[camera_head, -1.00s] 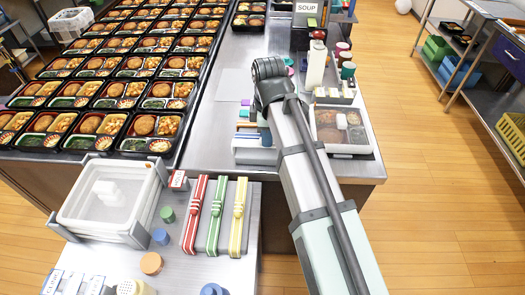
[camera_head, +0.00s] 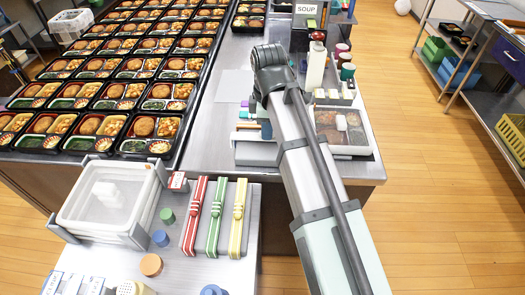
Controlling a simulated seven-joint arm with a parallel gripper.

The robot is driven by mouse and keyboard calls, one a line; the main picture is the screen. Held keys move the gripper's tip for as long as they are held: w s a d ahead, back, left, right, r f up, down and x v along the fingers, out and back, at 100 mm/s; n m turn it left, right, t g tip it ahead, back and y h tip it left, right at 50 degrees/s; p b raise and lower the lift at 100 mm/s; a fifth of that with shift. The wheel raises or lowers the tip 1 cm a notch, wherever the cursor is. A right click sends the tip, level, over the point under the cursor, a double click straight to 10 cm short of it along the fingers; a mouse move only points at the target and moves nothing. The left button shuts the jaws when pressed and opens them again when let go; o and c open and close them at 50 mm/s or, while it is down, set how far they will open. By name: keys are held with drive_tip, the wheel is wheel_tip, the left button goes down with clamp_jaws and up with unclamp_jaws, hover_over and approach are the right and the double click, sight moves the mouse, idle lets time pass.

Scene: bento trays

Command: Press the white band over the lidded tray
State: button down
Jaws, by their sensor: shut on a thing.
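A tray with dark contents under what looks like a clear lid (camera_head: 354,136) sits on the steel counter, just right of my arm. My arm covers its left side. I cannot make out a white band on it. Three folded striped bands lie on the near table: red (camera_head: 195,215), green (camera_head: 216,216) and yellow (camera_head: 238,217). My arm reaches up the middle of the picture and bends at a dark joint. My gripper is hidden behind the arm, so its fingers and anything in them do not show.
Clear lids (camera_head: 108,197) are stacked in a holder on the near table. Filled bento trays (camera_head: 97,145) cover the left counter. Bottles (camera_head: 317,65) stand behind the lidded tray. Small coloured blocks and a grey box (camera_head: 256,154) lie left of my arm.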

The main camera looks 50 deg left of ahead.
drive_tip(key=w+d+r, duration=0.2)
drive_tip(key=w, duration=1.3)
drive_tip(key=w+d+r, duration=0.2)
drive_tip(key=w+r, duration=0.1)
drive_tip(key=w, duration=1.1)
drive_tip(key=shift+w+a+f, duration=0.1)
drive_tip(key=shift+f, duration=1.3)
drive_tip(key=shift+w+f, duration=0.1)
drive_tip(key=shift+f, duration=1.3)
drive_tip(key=shift+f, duration=2.05)
drive_tip(key=shift+c, duration=2.3)
unclamp_jaws()
drive_tip(key=shift+o, duration=0.4)
drive_tip(key=shift+r, duration=0.1)
